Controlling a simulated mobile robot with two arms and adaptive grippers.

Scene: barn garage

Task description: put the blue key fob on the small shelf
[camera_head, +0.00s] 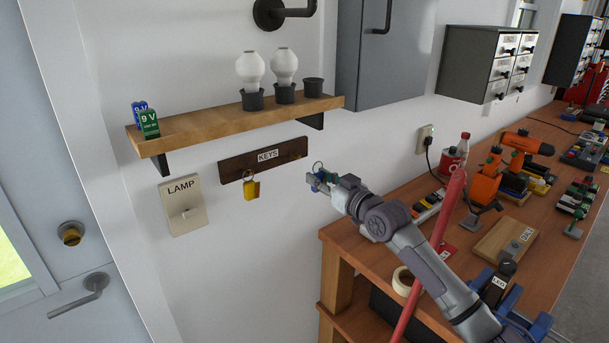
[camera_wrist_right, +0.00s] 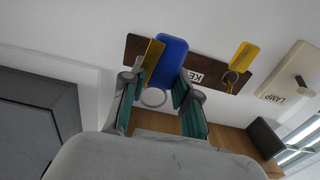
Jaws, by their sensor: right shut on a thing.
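My right gripper (camera_head: 316,180) is shut on the blue key fob (camera_wrist_right: 171,58), just off the right end of the dark KEYS board (camera_head: 235,167). In the right wrist view the fob sticks out beyond the fingertips (camera_wrist_right: 160,92), with its ring between the fingers and a narrow yellow piece beside it. In the head view the fob is mostly hidden by the fingers. The small wooden shelf (camera_head: 190,125) is on the wall above the board, up and left of my gripper. My left gripper is not in view.
A yellow key fob (camera_head: 251,190) hangs from the board. Two 9 V batteries (camera_head: 147,121) stand at the shelf's left end, and bulbs in black sockets (camera_head: 284,95) at its right; its middle is clear. A grey cabinet (camera_head: 385,60) and a cluttered workbench (camera_head: 380,258) lie to the right.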

